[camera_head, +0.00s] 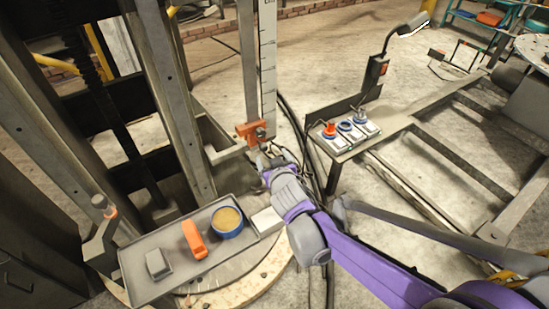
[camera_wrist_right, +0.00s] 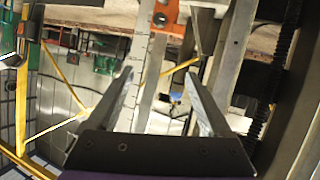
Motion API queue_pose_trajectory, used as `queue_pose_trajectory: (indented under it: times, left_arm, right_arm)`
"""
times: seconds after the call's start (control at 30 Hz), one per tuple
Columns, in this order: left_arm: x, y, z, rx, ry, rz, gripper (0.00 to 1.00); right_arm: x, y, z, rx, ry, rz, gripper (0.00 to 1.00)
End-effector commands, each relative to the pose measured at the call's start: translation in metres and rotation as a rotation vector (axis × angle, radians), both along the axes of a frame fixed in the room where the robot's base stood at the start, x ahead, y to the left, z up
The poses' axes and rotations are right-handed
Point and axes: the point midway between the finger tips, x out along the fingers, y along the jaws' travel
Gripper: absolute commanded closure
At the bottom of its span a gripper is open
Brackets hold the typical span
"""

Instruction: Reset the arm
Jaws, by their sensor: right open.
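My right gripper (camera_head: 264,162) is at the end of my purple arm, near the middle of the head view, just below an orange clamp block (camera_head: 252,132) on an upright ruled scale (camera_head: 267,60). In the right wrist view, the two fingers of the right gripper (camera_wrist_right: 158,76) are spread apart with nothing seen between them. The orange block (camera_wrist_right: 167,15) shows beyond them at the top, with the ruled scale (camera_wrist_right: 140,55) behind. The gripper looks apart from the block. My left gripper is not in view.
A grey tray (camera_head: 138,262) at lower left holds an orange tool (camera_head: 194,240), a blue-rimmed round tin (camera_head: 227,222) and a grey block (camera_head: 158,264). A control panel (camera_head: 338,143) with buttons stands right of the gripper. Metal columns (camera_head: 165,90) rise at left; cables (camera_head: 298,130) run behind.

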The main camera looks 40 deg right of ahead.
Motion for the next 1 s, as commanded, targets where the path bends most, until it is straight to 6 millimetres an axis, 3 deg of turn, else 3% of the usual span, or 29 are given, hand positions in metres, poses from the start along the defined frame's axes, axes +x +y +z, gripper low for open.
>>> queue_pose_trajectory:
  times: [0.67, 0.83, 1.0]
  left_arm:
    - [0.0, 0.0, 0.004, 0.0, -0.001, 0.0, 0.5]
    - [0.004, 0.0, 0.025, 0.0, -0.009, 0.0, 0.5]
    - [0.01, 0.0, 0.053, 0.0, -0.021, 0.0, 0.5]
  right_arm:
    - [-0.005, 0.006, 0.001, 0.011, 0.021, 0.003, 0.17]
    - [-0.038, 0.048, 0.007, 0.08, 0.166, 0.038, 0.17]
    - [-0.098, 0.114, 0.006, 0.181, 0.405, 0.152, 0.17]
